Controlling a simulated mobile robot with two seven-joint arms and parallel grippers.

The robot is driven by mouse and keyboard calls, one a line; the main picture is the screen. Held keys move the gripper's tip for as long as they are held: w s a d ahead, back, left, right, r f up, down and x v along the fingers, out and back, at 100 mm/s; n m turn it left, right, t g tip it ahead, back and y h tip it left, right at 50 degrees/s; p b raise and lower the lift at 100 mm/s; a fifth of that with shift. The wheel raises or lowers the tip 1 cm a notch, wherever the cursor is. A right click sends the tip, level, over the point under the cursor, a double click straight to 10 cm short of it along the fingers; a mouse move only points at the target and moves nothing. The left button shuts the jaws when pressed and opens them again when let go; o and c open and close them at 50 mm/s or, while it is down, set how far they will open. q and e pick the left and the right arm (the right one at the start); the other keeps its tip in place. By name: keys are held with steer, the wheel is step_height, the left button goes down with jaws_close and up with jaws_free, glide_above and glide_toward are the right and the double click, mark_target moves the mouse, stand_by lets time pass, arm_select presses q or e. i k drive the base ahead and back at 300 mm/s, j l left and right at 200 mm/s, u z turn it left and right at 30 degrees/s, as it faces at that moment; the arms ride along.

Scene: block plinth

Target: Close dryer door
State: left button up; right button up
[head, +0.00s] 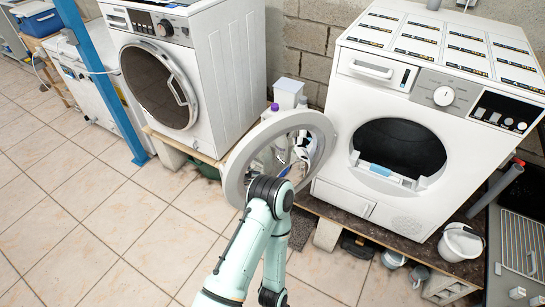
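The white dryer (440,50) stands at the right, with its round dark drum opening (410,140) uncovered. Its round dryer door (318,125), a pale ring with a clear middle, is swung wide open to the left of the opening. My one visible arm (240,250), mint green with dark joints, rises from the bottom, left of centre. Its dark joint (268,190) overlaps the lower left of the door ring. I cannot tell whether it touches the door. No gripper fingers show for either arm.
A washing machine (225,70) with a shut dark round door stands at the left. Bottles and a white box (288,92) stand behind the open door. A white bucket (461,241) sits at the lower right. Tiled floor (90,230) is clear at the left.

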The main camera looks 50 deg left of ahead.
mark_target(298, 128)
steer(key=j, duration=0.35)
steer(key=k+j+z, duration=0.15)
steer(key=j, duration=0.2)
steer(key=k+j, duration=0.1)
steer(key=j, duration=0.25)
steer(key=j+z, duration=0.25)
steer(key=j, duration=0.75)
steer(key=j+z, duration=0.1)
steer(key=j, duration=0.45)
steer(key=k+j+z, duration=0.1)
steer(key=j, duration=0.4)
steer(key=i+j+z, duration=0.1)
steer(key=j+z, duration=0.15)
steer(key=j, duration=0.25)
steer(key=k+j+u, duration=0.15)
steer(key=k, duration=0.25)
steer(key=i+j, duration=0.15)
